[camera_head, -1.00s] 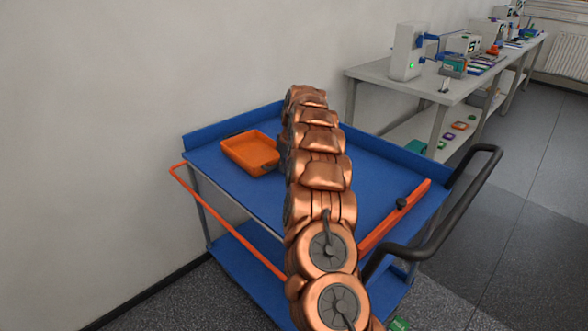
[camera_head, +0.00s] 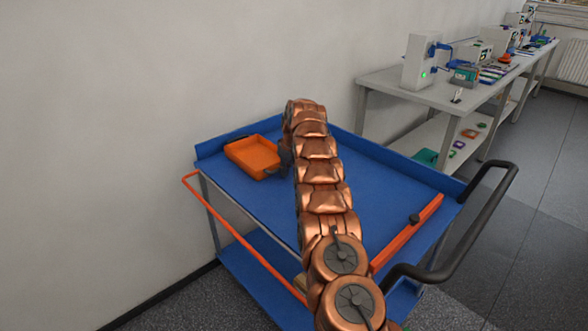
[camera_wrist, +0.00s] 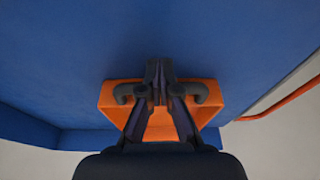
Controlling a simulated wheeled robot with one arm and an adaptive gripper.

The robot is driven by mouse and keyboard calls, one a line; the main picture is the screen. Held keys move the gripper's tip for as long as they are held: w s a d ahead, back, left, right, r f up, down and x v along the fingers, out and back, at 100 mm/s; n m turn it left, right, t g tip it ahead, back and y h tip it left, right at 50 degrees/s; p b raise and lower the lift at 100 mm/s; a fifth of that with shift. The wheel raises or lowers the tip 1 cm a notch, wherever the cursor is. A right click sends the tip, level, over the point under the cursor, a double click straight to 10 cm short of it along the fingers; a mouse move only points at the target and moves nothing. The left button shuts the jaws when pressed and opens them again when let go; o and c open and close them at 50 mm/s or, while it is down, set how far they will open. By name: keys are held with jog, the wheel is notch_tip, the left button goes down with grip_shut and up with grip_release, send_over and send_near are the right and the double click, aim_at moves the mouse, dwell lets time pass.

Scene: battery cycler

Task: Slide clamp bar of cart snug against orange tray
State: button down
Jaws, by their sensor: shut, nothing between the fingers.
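The orange tray (camera_head: 252,157) sits on the blue top of the cart (camera_head: 240,196), near its far left corner. It also shows in the wrist view (camera_wrist: 161,126), behind my fingers. The orange clamp bar (camera_head: 408,234) with a dark knob (camera_head: 414,218) lies at the right end of the cart top, well apart from the tray. My gripper (camera_wrist: 160,68) is shut and empty, its fingertips together at the tray's near edge. Whether they touch the tray I cannot tell. In the head view my arm hides most of the gripper and part of the cart top.
An orange rail (camera_head: 243,240) runs along the cart's left side. A black push handle (camera_head: 478,235) stands out at the right. A grey bench (camera_head: 430,92) with instruments stands behind to the right. Blue cart top between tray and bar is clear where visible.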

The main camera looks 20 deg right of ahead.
jog(key=shift+w+a+r, duration=0.2)
jog(key=shift+w+a, duration=0.1)
jog(key=shift+a, duration=0.35)
jog(key=shift+s, duration=0.1)
jog(key=shift+s+d+f+b, duration=0.2)
jog(key=shift+s+d+b, duration=0.25)
jog(key=shift+b, duration=0.6)
jog(key=shift+s+d+b, duration=0.35)
jog(key=shift+s+b, duration=0.2)
jog(key=shift+s, duration=0.3)
jog(key=shift+s+d+b, duration=0.35)
jog(key=shift+s+b, duration=0.2)
jog(key=shift+s, duration=0.25)
jog(key=v, duration=1)
jog(key=shift+s, duration=0.1)
